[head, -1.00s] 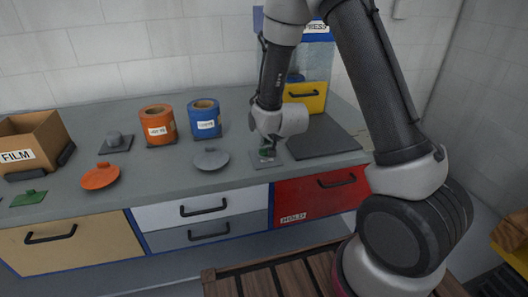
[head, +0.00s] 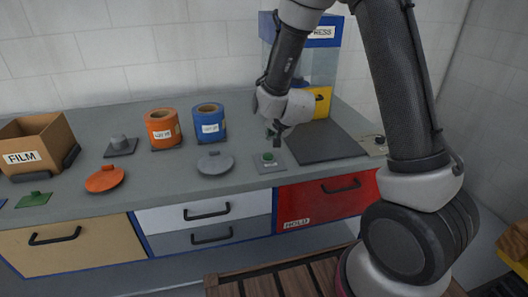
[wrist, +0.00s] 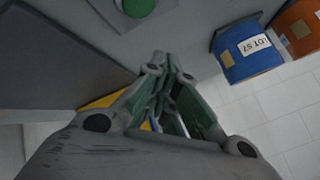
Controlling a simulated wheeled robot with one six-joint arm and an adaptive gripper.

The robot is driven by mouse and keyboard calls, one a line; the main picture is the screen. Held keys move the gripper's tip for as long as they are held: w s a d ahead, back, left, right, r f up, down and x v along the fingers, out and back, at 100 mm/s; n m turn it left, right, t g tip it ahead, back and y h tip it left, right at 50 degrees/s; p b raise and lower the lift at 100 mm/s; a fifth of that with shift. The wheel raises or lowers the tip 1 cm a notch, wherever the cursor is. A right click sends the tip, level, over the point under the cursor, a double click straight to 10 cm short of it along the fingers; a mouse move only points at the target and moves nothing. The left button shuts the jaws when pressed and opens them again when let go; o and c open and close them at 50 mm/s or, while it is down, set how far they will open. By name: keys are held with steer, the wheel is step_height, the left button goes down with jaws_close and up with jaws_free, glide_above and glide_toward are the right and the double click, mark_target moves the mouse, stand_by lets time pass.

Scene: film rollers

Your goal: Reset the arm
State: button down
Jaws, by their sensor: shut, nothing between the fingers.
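My gripper (head: 272,132) hangs from my arm over the grey counter (head: 228,181), in front of the press (head: 323,38). It is shut and empty. Its green fingers come together in the wrist view (wrist: 160,62). A green button (head: 268,157) on a grey plate lies just below the fingertips in the head view, with a gap between them. The button also shows at the top of the wrist view (wrist: 136,6).
An orange roll (head: 161,128) and a blue roll (head: 209,122) stand to the left. Orange (head: 104,179) and grey (head: 215,163) lids lie on the counter. A dark mat (head: 322,143) lies right. The red HOLD drawer (head: 325,205) is shut.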

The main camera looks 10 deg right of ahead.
steer(key=s+f+n+g, duration=0.1)
steer(key=s+f+g, duration=0.1)
steer(key=s, duration=0.1)
steer(key=s+f+n+g, duration=0.1)
steer(key=s+f, duration=0.1)
steer(key=shift+s+a+n, duration=0.2)
steer(key=shift+a+n, duration=0.1)
steer(key=shift+a, duration=0.1)
steer(key=s, duration=0.1)
steer(key=s+g, duration=0.1)
steer(key=s+n, duration=0.1)
steer(key=shift+f+g, duration=0.25)
steer(key=shift+g, duration=0.05)
steer(key=s+d+r+n, duration=0.1)
steer(key=s+d+r, duration=0.4)
steer(key=s+r, duration=0.3)
steer(key=s+d+r+n, duration=0.1)
steer(key=s+d+r, duration=0.3)
steer(key=s+r, duration=0.4)
steer(key=s+d+r+n+h, duration=0.1)
steer(key=s+d+r+n, duration=0.1)
steer(key=s+d+r, duration=0.3)
steer(key=s+r, duration=0.3)
steer(key=s, duration=0.1)
steer(key=shift+s+d+r, duration=0.3)
steer(key=shift+s+r, duration=0.05)
steer(key=c, duration=2.2)
jaws_free()
